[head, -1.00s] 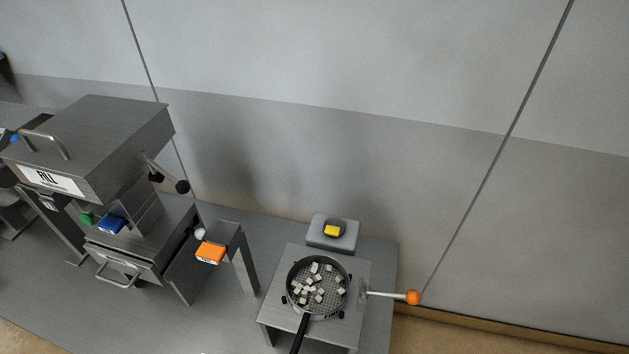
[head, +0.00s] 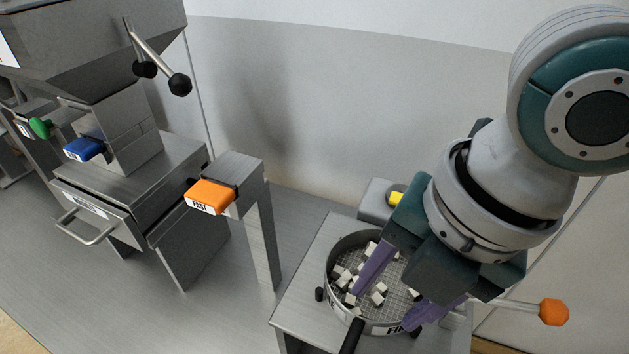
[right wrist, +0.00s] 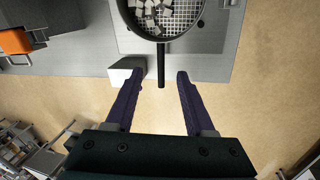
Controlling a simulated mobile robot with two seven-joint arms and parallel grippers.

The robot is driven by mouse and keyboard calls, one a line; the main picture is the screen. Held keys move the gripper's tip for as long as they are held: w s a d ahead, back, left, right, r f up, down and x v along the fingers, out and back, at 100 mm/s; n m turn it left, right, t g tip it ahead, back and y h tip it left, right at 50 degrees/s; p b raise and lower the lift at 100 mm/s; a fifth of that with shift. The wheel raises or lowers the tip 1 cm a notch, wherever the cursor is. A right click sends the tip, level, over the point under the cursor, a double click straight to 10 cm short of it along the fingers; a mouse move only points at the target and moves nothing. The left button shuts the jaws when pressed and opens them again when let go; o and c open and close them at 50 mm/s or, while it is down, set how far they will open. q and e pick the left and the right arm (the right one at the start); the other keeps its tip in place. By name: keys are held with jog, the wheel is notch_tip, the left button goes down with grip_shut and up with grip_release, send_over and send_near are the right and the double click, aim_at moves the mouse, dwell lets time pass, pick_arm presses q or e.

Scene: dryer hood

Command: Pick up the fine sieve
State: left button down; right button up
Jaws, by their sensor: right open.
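The fine sieve (head: 341,303) is a round metal pan with a mesh floor, a black handle (head: 352,338) and several white cubes in it. It sits on a metal stand at the lower middle of the head view. In the right wrist view the sieve (right wrist: 198,32) is at the top, its handle (right wrist: 161,65) pointing toward me. My right gripper (head: 384,309) is open, its purple fingers over the sieve in the head view. In the right wrist view the handle's end shows between the open fingertips (right wrist: 160,72); the height gap is unclear. My left gripper is not in view.
The metal stand (head: 300,290) carries a rod with an orange knob (head: 553,312) on the right. A grey box with a yellow button (head: 396,198) is behind. A bracket with an orange switch (head: 211,195) and a machine with a drawer (head: 95,205) stand left.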

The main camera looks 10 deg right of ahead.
jog(key=w+f, duration=0.1)
jog(key=f, duration=0.1)
jog(key=n, duration=0.1)
send_over(359, 323)
jog(key=s, duration=0.1)
jog(key=f, duration=0.4)
jog(key=shift+d, duration=0.4)
jog(key=x, duration=0.5)
jog(key=shift+d+f+b, duration=0.1)
jog(key=shift+b, duration=0.2)
grip_shut()
jog(key=shift+w, duration=0.1)
